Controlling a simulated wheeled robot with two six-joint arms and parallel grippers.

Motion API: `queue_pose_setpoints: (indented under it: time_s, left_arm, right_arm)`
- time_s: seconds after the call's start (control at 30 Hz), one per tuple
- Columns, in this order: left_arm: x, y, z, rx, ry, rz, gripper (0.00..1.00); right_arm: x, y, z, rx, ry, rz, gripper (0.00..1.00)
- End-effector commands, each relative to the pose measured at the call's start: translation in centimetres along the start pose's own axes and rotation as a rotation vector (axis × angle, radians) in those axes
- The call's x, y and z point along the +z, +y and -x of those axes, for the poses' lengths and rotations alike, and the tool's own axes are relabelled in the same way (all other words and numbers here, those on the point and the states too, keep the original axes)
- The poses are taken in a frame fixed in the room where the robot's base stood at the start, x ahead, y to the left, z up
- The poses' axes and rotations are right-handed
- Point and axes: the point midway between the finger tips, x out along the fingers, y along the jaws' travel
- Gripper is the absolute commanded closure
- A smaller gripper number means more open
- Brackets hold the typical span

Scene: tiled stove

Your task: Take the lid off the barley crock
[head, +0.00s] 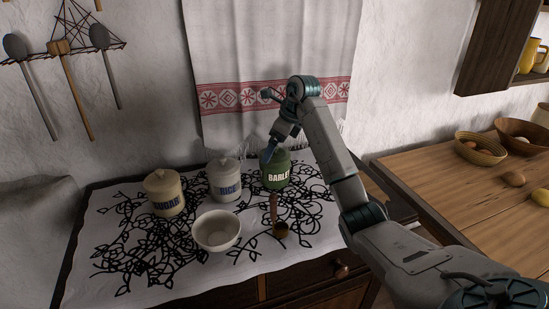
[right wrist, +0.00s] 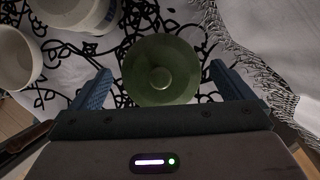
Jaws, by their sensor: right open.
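The green barley crock (head: 275,175) stands upright on the cloth-covered cabinet, its label facing front. In the right wrist view its round green lid (right wrist: 161,68) with a central knob is seen from above and is on the crock. My right gripper (head: 268,154) is just above the crock in the head view, hiding part of its top. In the right wrist view my right gripper (right wrist: 161,82) is open, with one blue finger on each side of the lid and a gap to each. My left gripper is not in view.
The rice crock (head: 224,180) stands close left of the barley crock, with the sugar crock (head: 164,193) farther left. A white bowl (head: 216,231) and a ladle (head: 279,229) lie in front. A hanging cloth (head: 265,60) is behind.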

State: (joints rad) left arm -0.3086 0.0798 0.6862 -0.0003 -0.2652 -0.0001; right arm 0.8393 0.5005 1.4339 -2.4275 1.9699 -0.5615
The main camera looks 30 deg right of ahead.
Motion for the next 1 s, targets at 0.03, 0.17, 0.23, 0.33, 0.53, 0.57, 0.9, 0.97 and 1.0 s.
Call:
queue_pose_setpoints:
  time_s: [0.03,0.17,0.23,0.33,0.53,0.57,0.9,0.97,1.0]
  left_arm:
    - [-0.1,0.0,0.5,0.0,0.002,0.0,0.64]
    - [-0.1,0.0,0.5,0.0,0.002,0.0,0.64]
    - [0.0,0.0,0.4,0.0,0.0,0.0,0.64]
    - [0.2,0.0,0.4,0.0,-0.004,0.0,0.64]
    - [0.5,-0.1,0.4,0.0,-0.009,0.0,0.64]
    - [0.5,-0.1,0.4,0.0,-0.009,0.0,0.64]
    - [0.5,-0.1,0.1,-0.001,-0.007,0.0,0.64]
    - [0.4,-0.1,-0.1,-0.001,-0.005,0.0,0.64]
    - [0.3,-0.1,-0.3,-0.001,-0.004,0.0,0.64]
  right_arm:
    - [0.1,0.1,-0.4,0.002,0.002,0.0,0.0]
    - [0.1,0.0,-0.9,0.0,0.0,0.001,0.0]
    - [0.0,0.0,-0.9,-0.001,-0.001,0.001,0.0]
    - [0.0,0.0,-0.9,-0.001,0.0,0.001,0.08]
    - [0.0,0.0,-0.9,0.0,-0.001,0.001,0.37]
    - [0.0,0.0,-0.9,0.0,-0.001,0.001,0.37]
    - [0.3,0.0,-0.4,-0.001,-0.001,0.001,0.37]
    - [0.5,0.0,0.1,-0.002,-0.002,0.001,0.37]
    - [0.7,0.0,0.4,-0.002,-0.003,0.001,0.37]
